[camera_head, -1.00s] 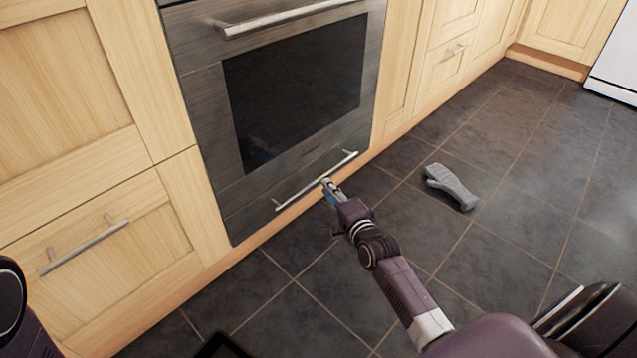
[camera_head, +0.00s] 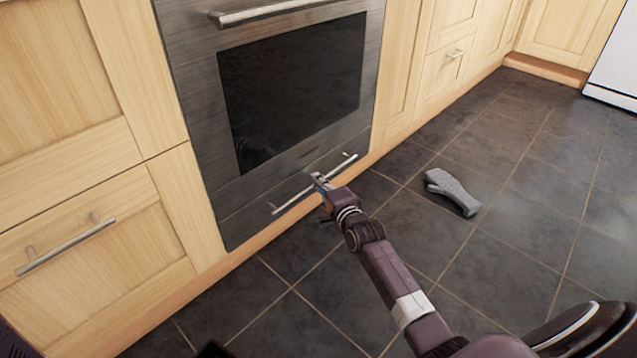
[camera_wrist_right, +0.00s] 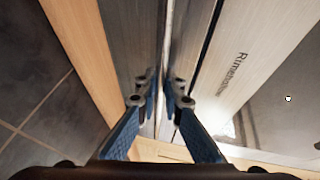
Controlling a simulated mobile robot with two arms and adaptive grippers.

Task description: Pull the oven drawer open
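The oven drawer (camera_head: 252,213) is the dark grey panel below the oven's glass door, flush with the oven front. Its thin metal bar handle (camera_head: 289,204) runs across it. My right gripper (camera_head: 317,180) is at the middle of this handle. In the right wrist view the bar (camera_wrist_right: 166,48) runs between the two blue fingers of my right gripper (camera_wrist_right: 162,88), which are close together around it. Contact on both sides is hard to make out. My left gripper is not in view.
The oven's upper handle (camera_head: 270,13) is above the glass. Wooden cabinets flank the oven; one at left has a bar handle (camera_head: 66,247). A grey oven mitt (camera_head: 453,191) lies on the dark tiled floor (camera_head: 500,260). Open floor lies before the drawer.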

